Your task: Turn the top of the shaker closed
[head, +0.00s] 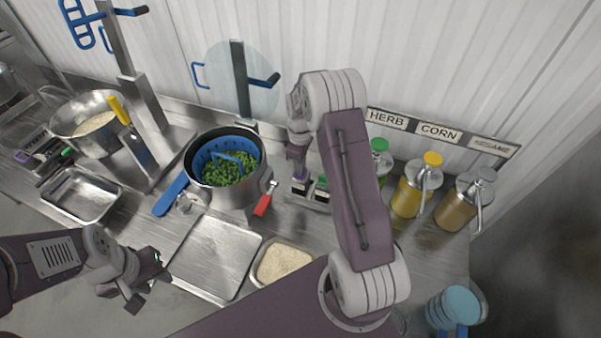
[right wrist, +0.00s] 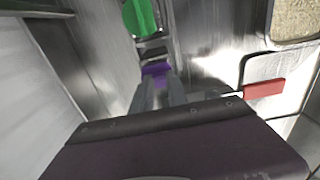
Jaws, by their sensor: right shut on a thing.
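The shaker's body is mostly hidden; a dark-and-light shaker (head: 299,186) shows just below the gripper in the head view. A second shaker with a green part (head: 322,182) stands close to its right. Whether the top is open or closed cannot be seen. My left gripper (head: 145,280) is open and empty at the lower left, away from the shakers.
A pot with a blue basket of green peas (head: 208,158) stands left of the shakers, with a red handle (head: 263,205) beside it. Pump bottles (head: 408,200) stand to the right. A flat tray (head: 215,258) and a rice tray (head: 282,264) lie in front.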

